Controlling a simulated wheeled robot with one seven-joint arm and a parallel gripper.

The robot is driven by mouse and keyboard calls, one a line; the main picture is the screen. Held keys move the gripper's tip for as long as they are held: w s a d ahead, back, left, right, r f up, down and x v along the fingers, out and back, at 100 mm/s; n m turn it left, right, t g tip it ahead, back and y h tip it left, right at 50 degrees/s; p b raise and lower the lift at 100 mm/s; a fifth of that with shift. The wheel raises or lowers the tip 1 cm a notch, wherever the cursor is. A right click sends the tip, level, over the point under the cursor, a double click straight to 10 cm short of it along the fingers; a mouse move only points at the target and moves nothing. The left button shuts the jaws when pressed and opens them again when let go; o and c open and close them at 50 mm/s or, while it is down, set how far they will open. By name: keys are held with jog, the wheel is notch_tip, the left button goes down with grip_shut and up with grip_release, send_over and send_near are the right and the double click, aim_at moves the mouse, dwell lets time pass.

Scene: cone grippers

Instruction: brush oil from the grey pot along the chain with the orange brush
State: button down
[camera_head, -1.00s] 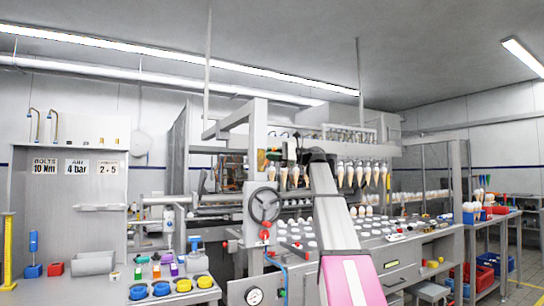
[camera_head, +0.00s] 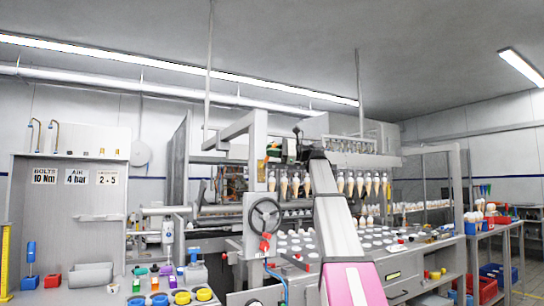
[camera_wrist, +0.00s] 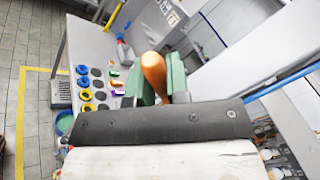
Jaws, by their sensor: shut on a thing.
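My gripper (camera_wrist: 158,84) has green fingers shut around the orange handle of the brush (camera_wrist: 153,72) in the wrist view. The handle end points toward the camera, and the bristles are hidden. I cannot pick out the grey pot or the chain for certain in either view.
A machine with hanging cones (camera_head: 350,186) and a handwheel (camera_head: 265,215) fills the middle. The left bench carries a grey bin (camera_head: 90,275), bottles and blue and yellow rings (camera_head: 204,294). The wrist view shows open floor (camera_wrist: 35,100) beside that bench.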

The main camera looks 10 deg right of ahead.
notch_tip(320, 180, down, 6)
dwell(3.3)
jog(key=shift+s, duration=0.1)
jog(key=s+d, duration=0.2)
jog(key=s, duration=0.3)
jog(key=shift+s, duration=0.35)
jog(key=shift+s, duration=0.1)
jog(key=shift+s+d, duration=0.2)
jog(key=shift+s, duration=0.45)
jog(key=shift+s+d, duration=0.2)
jog(key=shift+s, duration=0.45)
